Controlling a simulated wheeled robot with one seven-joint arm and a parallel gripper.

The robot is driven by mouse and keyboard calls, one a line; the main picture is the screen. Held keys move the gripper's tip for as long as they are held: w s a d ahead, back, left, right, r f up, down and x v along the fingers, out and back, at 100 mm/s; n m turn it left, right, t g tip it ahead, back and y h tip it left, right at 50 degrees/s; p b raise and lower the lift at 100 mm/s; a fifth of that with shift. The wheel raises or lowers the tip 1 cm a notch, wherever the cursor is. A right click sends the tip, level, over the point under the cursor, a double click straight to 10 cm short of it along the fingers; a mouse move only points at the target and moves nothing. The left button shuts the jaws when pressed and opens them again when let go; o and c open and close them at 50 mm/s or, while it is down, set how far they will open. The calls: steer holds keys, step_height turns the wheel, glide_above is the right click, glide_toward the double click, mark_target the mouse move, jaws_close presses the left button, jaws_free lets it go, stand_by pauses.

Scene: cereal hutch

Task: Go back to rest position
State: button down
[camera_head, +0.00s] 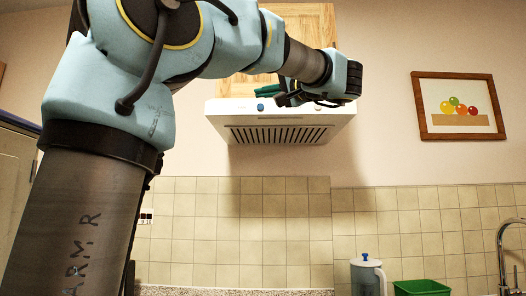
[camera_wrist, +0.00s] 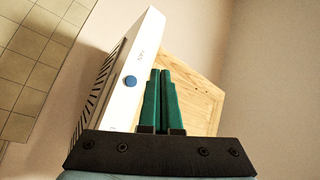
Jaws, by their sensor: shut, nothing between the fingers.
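My gripper (camera_wrist: 162,75) has two green fingers close together, shut and empty, in the wrist view. In the head view my gripper (camera_head: 283,90) is partly hidden by my wrist, in front of the range hood near its top. The white range hood (camera_head: 280,120) is on the wall, with a dark slotted grille and a blue knob. It also shows in the wrist view (camera_wrist: 122,85), to the left of the fingers, tilted. A light wooden cabinet (camera_head: 300,22) is above the hood, partly hidden by my arm. It also shows behind the fingers in the wrist view (camera_wrist: 200,85).
A framed fruit picture (camera_head: 459,133) hangs at the right. A dark-topped tall unit (camera_head: 14,165) is at the left edge.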

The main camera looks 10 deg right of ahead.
steer(key=w+a+f+m+g+h, duration=0.2)
steer(key=a+f+g, duration=0.1)
steer(key=f, duration=0.9)
steer(key=w+a+f+m+g+h, duration=0.1)
steer(key=w+a+f+g+h, duration=0.15)
steer(key=f, duration=0.95)
steer(key=w+a+f+m+g+h, duration=0.1)
steer(key=w+a+f+m+g, duration=0.15)
steer(key=f, duration=0.95)
steer(key=s+a+f+n+g+h, duration=0.2)
steer(key=s+f, duration=0.4)
steer(key=f, duration=0.3)
steer(key=s+a+f+n+g+h, duration=0.2)
steer(key=s+a+f+n+g, duration=0.1)
steer(key=f, duration=0.7)
steer(key=s+a+f+n+g+h, duration=0.2)
steer(key=s+a+f+n, duration=0.2)
steer(key=s+f, duration=0.4)
steer(key=shift+s+f, duration=0.3)
steer(key=shift+f, duration=0.4)
